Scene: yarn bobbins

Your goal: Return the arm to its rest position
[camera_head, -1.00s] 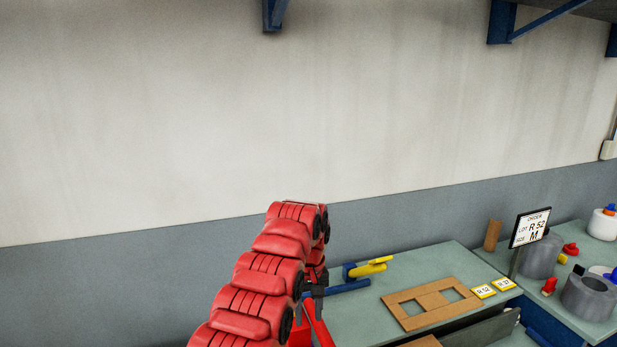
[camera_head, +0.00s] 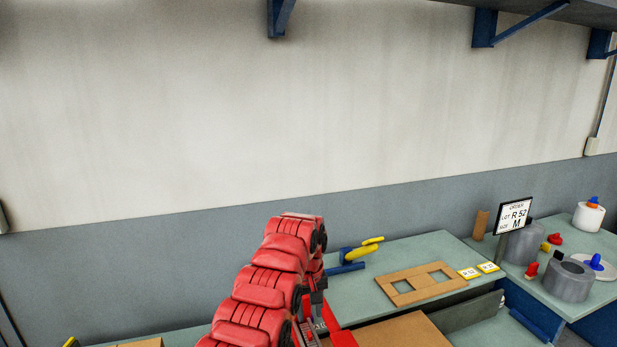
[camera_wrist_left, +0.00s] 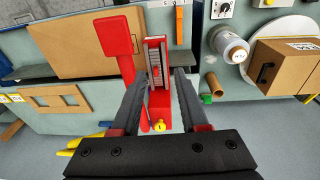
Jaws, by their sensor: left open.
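My left arm (camera_head: 268,290) is red and segmented and rises from the bottom of the head view, beside the bench. My left gripper (camera_wrist_left: 160,92) shows in the left wrist view with its two dark fingers apart. No object is held between them. A red device with a grey ribbed face (camera_wrist_left: 156,68) and a red paddle-shaped part (camera_wrist_left: 116,36) show beyond the fingers; I cannot tell how far they are from the tips. In the head view the arm hides most of the gripper. My right gripper is not in view.
The bench (camera_head: 420,250) carries a wooden frame with two openings (camera_head: 420,284), yellow tags (camera_head: 468,273), an order sign (camera_head: 512,216) and grey cylinders (camera_head: 569,278). A brown board (camera_head: 395,332) lies near the front. Blue brackets (camera_head: 484,28) hang from a shelf above. The wall area above the arm is clear.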

